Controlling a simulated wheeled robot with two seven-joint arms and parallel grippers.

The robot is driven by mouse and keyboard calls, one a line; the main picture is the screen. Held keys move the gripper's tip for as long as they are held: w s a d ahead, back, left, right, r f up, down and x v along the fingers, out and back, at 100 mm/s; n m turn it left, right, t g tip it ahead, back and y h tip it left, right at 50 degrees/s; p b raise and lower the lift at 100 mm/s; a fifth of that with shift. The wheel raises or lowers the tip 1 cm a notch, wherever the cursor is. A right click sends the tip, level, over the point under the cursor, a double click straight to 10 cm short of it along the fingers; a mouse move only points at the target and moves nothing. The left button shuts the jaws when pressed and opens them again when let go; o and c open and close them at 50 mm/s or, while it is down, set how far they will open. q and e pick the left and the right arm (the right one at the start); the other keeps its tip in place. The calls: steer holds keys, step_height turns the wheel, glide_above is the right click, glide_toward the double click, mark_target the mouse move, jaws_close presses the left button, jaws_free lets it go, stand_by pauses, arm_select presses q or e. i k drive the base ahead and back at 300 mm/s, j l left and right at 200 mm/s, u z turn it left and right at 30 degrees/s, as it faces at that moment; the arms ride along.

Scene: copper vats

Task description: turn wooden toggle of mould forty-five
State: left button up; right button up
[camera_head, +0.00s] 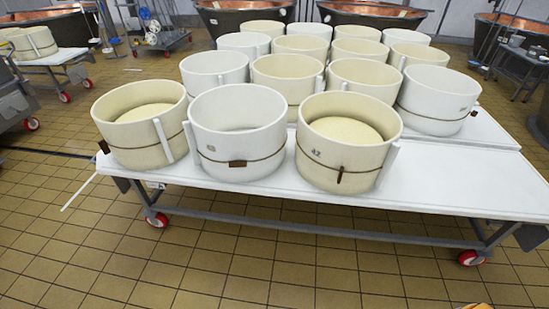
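Several round moulds, white and cream, stand in rows on a white wheeled table. The front right cream mould (350,150) bears a dark number that looks like 42, and its small wooden toggle (340,174) hangs upright on a cord. The front middle white mould (237,130) has a wooden toggle (237,163) lying level on its cord; its small mark is unreadable. The front left cream mould (140,125) has a dark toggle (104,147) at its left side, tilted. I cannot read the number forty-five on any mould.
The white table (430,200) has a bare front strip and red-wheeled legs. Tiled floor (220,275) is open in front. Another table with moulds (33,42) stands at back left. Copper vats (375,13) line the back, and a dark cart (525,65) stands at right.

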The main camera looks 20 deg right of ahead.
mark_target(102, 143)
steer(key=i+j+z, duration=0.4)
steer(key=j, duration=1)
steer(key=i+j+z, duration=0.35)
steer(key=j, duration=1.1)
steer(key=j+z, duration=0.4)
steer(key=j, duration=1.1)
steer(key=k+j+z, duration=0.15)
steer(key=j+z, duration=0.2)
steer(key=j, duration=1.15)
